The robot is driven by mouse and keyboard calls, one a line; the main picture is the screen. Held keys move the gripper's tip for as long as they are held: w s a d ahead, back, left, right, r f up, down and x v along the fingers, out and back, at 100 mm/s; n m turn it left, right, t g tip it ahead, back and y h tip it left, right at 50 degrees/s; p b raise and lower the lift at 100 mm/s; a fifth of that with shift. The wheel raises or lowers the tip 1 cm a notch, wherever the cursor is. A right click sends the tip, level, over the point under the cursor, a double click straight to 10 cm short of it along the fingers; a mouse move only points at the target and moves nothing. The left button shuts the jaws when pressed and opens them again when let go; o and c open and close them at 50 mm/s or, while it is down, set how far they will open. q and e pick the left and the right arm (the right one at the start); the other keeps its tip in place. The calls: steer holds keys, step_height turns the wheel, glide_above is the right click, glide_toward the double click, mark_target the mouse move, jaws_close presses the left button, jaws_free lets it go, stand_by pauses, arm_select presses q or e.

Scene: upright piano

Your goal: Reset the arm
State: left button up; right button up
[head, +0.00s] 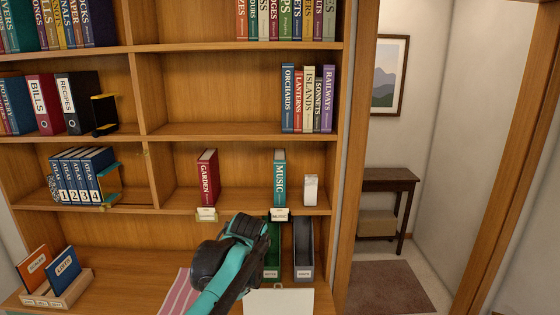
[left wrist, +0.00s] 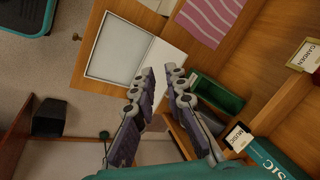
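My left arm (head: 236,262), teal and black, reaches up from the bottom middle of the head view, in front of the lower shelf. Its fingers cannot be made out there. In the left wrist view my left gripper (left wrist: 158,72) shows two grey jointed fingers standing apart with nothing between them. The green bin (left wrist: 218,95) lies just right of the fingers in that view. My right gripper is in neither view.
A red GARDEN book (head: 207,178) and a teal MUSIC book (head: 279,178) stand on the shelf above labels. A grey bin (head: 304,248) stands beside the green one. A striped cloth (head: 178,294) and white panel (head: 278,302) lie in front. A doorway opens at right.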

arm_select(q)
steer(key=s+a+f+n+t+b, duration=0.1)
steer(key=s+a+f+n, duration=0.1)
steer(key=s, duration=0.5)
steer(key=s+a+f+n+t+h+b, duration=0.1)
steer(key=s+a+f+n, duration=0.2)
steer(key=s+f, duration=0.3)
steer(key=s+a+f+n+t+b, duration=0.1)
steer(key=s+a+f+n, duration=0.2)
steer(key=s, duration=0.6)
step_height(320, 180, down, 2)
steer(key=shift+f+n+h+b, duration=0.1)
steer(key=shift+n+h+b, duration=0.3)
steer(key=shift+n, duration=0.4)
